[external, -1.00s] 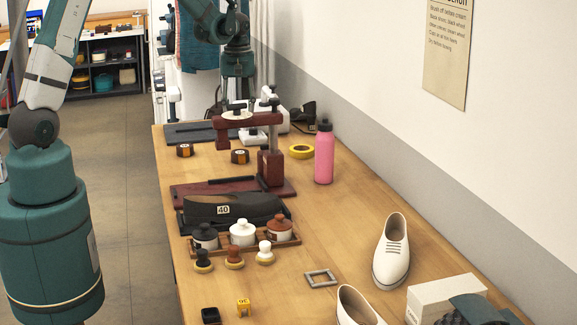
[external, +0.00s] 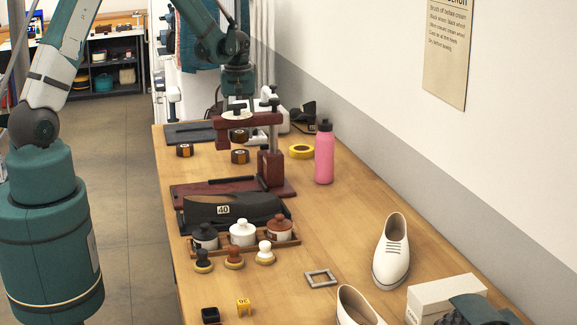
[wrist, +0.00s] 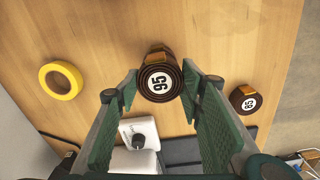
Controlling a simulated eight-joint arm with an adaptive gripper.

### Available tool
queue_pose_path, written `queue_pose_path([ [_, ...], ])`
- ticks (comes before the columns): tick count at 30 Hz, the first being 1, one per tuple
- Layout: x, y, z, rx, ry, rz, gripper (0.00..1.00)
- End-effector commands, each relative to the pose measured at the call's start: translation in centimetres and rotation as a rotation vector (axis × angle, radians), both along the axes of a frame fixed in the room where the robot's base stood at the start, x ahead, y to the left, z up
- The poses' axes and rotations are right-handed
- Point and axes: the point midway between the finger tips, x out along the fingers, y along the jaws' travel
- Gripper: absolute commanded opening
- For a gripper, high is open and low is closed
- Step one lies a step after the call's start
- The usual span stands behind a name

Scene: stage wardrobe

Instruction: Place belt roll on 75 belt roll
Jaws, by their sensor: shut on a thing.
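My gripper (wrist: 162,84) is shut on a dark brown belt roll marked 95 (wrist: 158,83), with a finger on either side. In the external view the held belt roll (external: 239,134) shows under the brown press arm, just above another dark belt roll (external: 240,156). I cannot tell whether the two touch. The lower roll's number is too small to read; in the wrist view the held roll mostly or wholly hides it. A roll marked 85 (wrist: 244,99) lies on the table to the right in the wrist view; it appears left in the external view (external: 184,150).
A brown press (external: 270,165) stands close in front of the rolls and partly hides my gripper. A yellow tape ring (external: 301,152) and a pink bottle (external: 324,155) stand to the right. A white-bodied machine (wrist: 133,145) is behind. Bare wood lies between the rolls.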

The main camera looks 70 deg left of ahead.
Motion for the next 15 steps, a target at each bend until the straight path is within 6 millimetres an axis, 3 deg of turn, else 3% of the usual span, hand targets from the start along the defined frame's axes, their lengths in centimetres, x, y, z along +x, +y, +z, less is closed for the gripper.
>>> queue_pose_path([
  [5,0.0,0.0,-0.3,0.000,0.000,0.000,0.24],
  [15,0.0,0.0,-3.2,0.000,0.000,0.000,0.24],
])
